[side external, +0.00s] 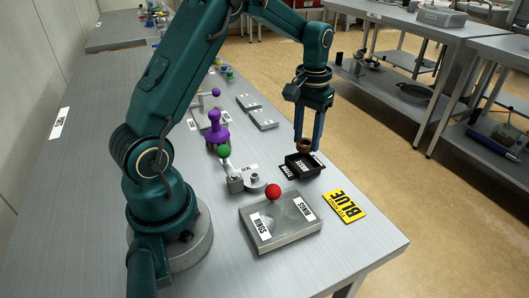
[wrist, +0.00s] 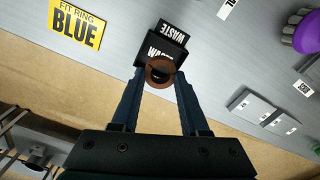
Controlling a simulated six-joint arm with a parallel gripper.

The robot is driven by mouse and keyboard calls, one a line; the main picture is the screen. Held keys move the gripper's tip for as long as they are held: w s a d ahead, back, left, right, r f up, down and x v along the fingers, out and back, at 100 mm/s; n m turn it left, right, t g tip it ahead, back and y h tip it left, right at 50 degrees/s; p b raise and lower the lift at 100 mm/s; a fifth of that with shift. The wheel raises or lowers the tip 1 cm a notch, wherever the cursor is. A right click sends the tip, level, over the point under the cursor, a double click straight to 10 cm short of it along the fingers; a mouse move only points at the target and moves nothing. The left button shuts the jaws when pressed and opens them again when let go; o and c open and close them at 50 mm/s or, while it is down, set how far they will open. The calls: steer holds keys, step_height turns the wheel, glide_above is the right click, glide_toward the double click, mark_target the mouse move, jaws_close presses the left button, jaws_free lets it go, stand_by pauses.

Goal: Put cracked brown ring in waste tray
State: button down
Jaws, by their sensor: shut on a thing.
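The brown ring (wrist: 151,64) is between the fingertips of my gripper (wrist: 160,78), and my gripper is shut on it. A crack in the ring cannot be made out. In the side external view the brown ring (side external: 305,145) is at the fingertips of my gripper (side external: 308,140), which points down. The black waste tray (side external: 298,174) with its WASTE labels stands on the bench just below the ring. In the wrist view the waste tray (wrist: 143,53) is right behind the ring, partly hidden by it. The ring appears slightly above the tray.
A yellow sign reading FIT RING BLUE (side external: 344,206) lies near the bench edge. A grey box with a red knob (side external: 273,191), a lever with a green ball (side external: 224,151) and a purple object (side external: 215,130) stand left of the tray. Grey blocks (side external: 262,118) lie farther back.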

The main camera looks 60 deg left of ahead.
mark_target(304, 165)
steer(key=shift+f, duration=1.95)
steer(key=shift+f, duration=0.1)
steer(key=shift+f, duration=0.5)
steer(key=shift+c, duration=2.1)
jaws_free()
step_height(304, 165, up, 12)
steer(key=s+d+r+m+t, duration=0.2)
steer(key=s+d+r+t, duration=0.1)
steer(key=s+d+r, duration=0.35)
steer(key=s+d+f+m+t, duration=0.1)
steer(key=s+d+f, duration=0.1)
steer(key=s, duration=0.3)
steer(key=s+d+f+m+t, duration=0.1)
steer(key=s+d, duration=0.1)
steer(key=s, duration=0.3)
steer(key=shift+d+f+m+t, duration=0.3)
steer(key=shift+d+f, duration=0.1)
